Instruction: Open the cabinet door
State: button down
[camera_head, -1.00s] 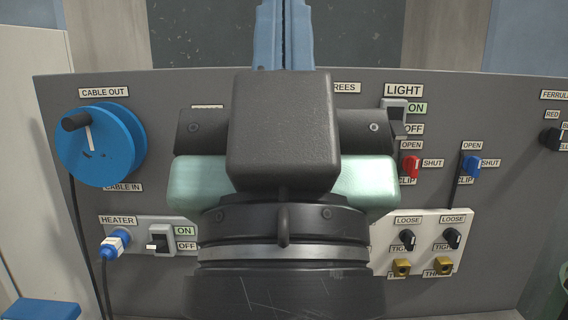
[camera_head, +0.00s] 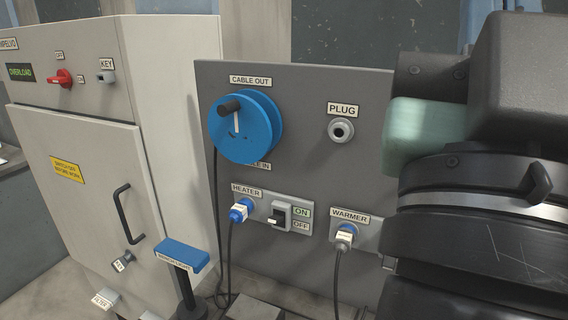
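The cabinet (camera_head: 175,120) stands at the left, pale grey-white. Its door (camera_head: 85,150) fills the lower front and looks shut, with a yellow label (camera_head: 67,170) on it. A black bar handle (camera_head: 123,213) is on the door's right side. A small key-like fitting (camera_head: 122,262) shows below the handle. Above the door are a red switch (camera_head: 60,78) and a part labelled KEY (camera_head: 106,77). My arm fills the right side of the view, far to the right of the handle. My gripper's fingers are not visible.
A grey panel (camera_head: 300,110) stands right of the cabinet, with a blue cable reel (camera_head: 240,128), a PLUG socket (camera_head: 341,130) and a heater switch (camera_head: 280,215). A blue-topped post (camera_head: 182,255) stands low in front, near the door's right edge. Cables hang below the panel.

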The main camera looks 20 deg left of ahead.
aim_at(92, 176)
jog(key=i+j+u, duration=0.2)
jog(key=j, duration=0.25)
jog(key=i+j+u, duration=0.1)
jog(key=j+u, duration=0.15)
jog(key=j, duration=0.15)
jog(key=i+j+u, duration=0.2)
jog(key=i+j, duration=0.05)
jog(key=j, duration=0.15)
